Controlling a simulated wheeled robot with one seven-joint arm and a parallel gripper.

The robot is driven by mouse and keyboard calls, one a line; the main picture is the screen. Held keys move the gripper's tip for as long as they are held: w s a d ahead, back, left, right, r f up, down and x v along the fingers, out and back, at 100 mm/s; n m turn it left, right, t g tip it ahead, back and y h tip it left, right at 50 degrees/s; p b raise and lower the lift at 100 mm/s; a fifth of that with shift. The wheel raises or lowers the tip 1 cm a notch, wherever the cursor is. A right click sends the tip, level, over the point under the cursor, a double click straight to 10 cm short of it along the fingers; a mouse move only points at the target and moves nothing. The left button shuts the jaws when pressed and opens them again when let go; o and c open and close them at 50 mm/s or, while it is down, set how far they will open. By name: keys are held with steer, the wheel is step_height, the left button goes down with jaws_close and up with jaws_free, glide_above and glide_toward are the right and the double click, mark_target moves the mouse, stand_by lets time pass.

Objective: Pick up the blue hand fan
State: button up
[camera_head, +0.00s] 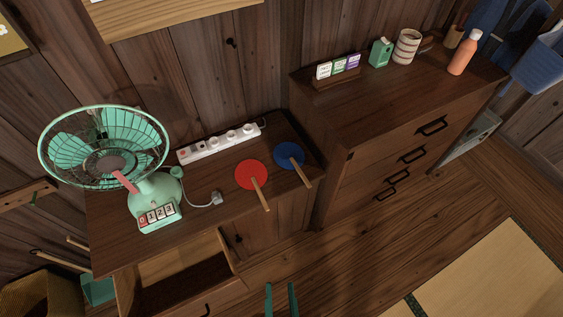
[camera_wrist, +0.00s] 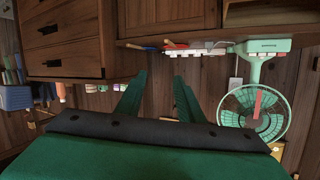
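The blue hand fan (camera_head: 289,154) lies flat on the low wooden cabinet top (camera_head: 215,210), near its right end, with its wooden handle pointing toward the front edge. A red hand fan (camera_head: 251,174) lies just left of it. In the upside-down wrist view, the blue fan (camera_wrist: 150,48) shows small and edge-on beside the red one (camera_wrist: 175,46). My gripper (camera_head: 281,290) shows two green fingers at the bottom of the head view, in front of the cabinet and apart from the fans. In the wrist view my gripper (camera_wrist: 161,75) is open, with nothing between the fingers.
A white power strip (camera_head: 220,143) lies behind the fans. A green electric fan (camera_head: 110,150) stands at the left. A taller chest (camera_head: 400,120) rises close on the right, bearing an orange bottle (camera_head: 464,52) and a striped cup (camera_head: 406,46). An open drawer (camera_head: 185,275) juts out at the front left.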

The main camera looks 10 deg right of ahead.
steer(key=w+d+f+m+g+h, duration=0.1)
steer(key=w+d+f+m, duration=0.2)
steer(key=w+f+m, duration=0.15)
steer(key=w+d+f+m+g, duration=0.2)
steer(key=w+d+f+m, duration=0.1)
steer(key=f+m, duration=0.3)
steer(key=m+y, duration=0.6)
steer(key=m, duration=1.3)
glide_toward(308, 182)
steer(key=shift+t, duration=0.5)
steer(key=shift+s+f+x, duration=0.1)
steer(key=shift+f+x, duration=0.1)
steer(key=shift+x, duration=1.55)
steer(key=shift+s+f+x, duration=0.1)
steer(key=shift+f+x, duration=0.1)
steer(key=shift+x, duration=1.6)
